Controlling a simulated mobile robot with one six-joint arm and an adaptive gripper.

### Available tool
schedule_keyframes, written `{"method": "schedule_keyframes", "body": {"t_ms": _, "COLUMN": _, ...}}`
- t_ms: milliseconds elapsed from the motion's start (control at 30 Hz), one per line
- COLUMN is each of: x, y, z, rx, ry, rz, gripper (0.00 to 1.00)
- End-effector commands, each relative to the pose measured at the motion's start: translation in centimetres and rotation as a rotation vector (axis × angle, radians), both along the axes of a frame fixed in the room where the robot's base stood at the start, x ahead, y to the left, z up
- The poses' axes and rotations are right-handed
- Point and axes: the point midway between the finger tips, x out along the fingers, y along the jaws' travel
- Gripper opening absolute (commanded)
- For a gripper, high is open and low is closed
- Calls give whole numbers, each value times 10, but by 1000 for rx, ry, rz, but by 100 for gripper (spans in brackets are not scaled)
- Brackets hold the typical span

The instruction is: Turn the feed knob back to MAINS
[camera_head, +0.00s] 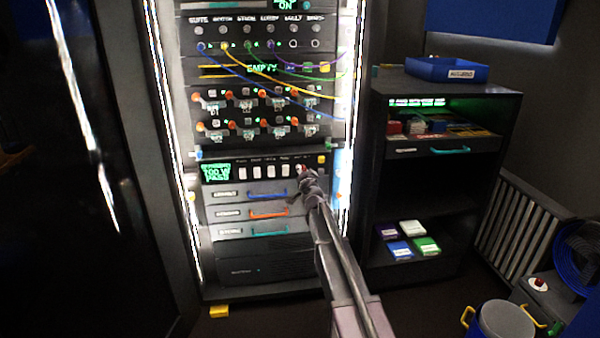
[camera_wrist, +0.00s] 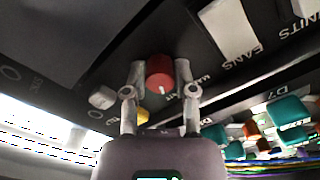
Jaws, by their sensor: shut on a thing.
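The feed knob (camera_wrist: 159,66) is a round red knob with a white pointer mark, on a dark panel in the wrist view. Its mark points toward the bottom of that picture. Partly hidden lettering is on the panel to its right, too small to read surely. My gripper (camera_wrist: 160,75) has one finger on each side of the knob and is shut on it. In the head view my gripper (camera_head: 308,182) is at the right end of the panel strip (camera_head: 240,162), and my arm and gripper hide most of the knob.
A yellow button (camera_wrist: 142,116) and a grey knob (camera_wrist: 102,97) are close to the fingers. White switches (camera_wrist: 230,28) line the same strip. Drawers with coloured handles (camera_head: 268,213) are below; patch cables (camera_head: 285,80) hang above. A dark shelf unit (camera_head: 378,130) stands right.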

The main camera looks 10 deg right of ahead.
Motion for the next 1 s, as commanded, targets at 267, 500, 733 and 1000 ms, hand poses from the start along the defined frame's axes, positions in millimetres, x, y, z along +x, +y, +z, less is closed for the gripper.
{"method": "schedule_keyframes", "body": {"t_ms": 267, "x": 1, "y": -4, "z": 1, "rx": -201, "ry": -1, "rz": -6, "gripper": 0}}
{"method": "schedule_keyframes", "body": {"t_ms": 500, "x": 1, "y": -4, "z": 1, "rx": -425, "ry": 0, "rz": -7, "gripper": 0}}
{"method": "schedule_keyframes", "body": {"t_ms": 733, "x": 1, "y": -4, "z": 1, "rx": -642, "ry": -1, "rz": -8, "gripper": 0}}
{"method": "schedule_keyframes", "body": {"t_ms": 1000, "x": 1, "y": -3, "z": 2, "rx": -843, "ry": -1, "rz": -8, "gripper": 0}}
